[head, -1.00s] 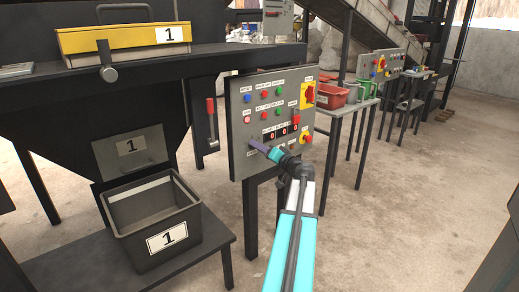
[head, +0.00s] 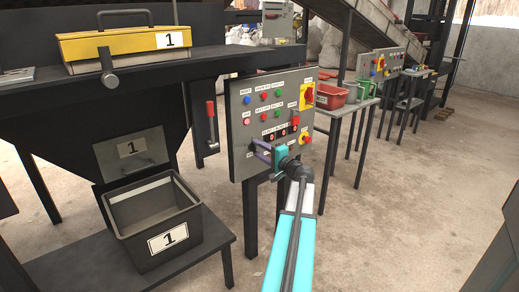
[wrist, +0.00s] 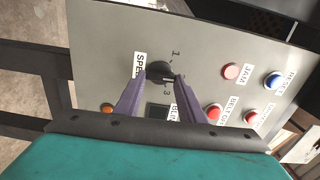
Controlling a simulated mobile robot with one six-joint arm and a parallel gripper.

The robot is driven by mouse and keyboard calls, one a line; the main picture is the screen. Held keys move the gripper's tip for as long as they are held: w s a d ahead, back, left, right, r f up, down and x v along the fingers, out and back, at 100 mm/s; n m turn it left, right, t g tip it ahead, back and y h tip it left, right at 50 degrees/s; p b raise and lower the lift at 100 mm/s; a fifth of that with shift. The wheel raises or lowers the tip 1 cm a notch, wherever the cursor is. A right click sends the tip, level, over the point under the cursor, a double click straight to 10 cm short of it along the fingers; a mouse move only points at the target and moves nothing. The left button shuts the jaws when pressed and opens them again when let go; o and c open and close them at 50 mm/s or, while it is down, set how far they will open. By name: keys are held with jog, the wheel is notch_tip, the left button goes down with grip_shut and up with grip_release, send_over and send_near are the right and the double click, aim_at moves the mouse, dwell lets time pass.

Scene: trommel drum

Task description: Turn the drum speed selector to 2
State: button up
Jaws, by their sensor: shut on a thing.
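The drum speed selector (wrist: 159,70) is a small dark round knob on the grey control panel (head: 238,111), beside a label starting "SPE". The marks 1 and 3 show beside the knob in the wrist view; the mark 2 is not visible, and I cannot tell where the knob points. My gripper (wrist: 160,76) has its two purple fingers on either side of the knob, shut on it. In the head view my gripper (head: 257,150) is at the panel's lower left, and the knob is mostly hidden by it.
Red, blue and green buttons, a red-yellow switch (head: 307,96) and a smaller yellow-red switch (head: 304,139) share the panel. A red-handled lever (head: 211,122) stands left of it. A dark bin (head: 158,243) marked 1 is at lower left.

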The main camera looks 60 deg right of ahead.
dwell(0.3)
jog(key=o, duration=1)
jog(key=shift+w, duration=0.1)
jog(key=shift+o, duration=0.2)
jog(key=v, duration=1.4)
jog(key=shift+p, duration=0.35)
jog(key=shift+w+a, duration=0.1)
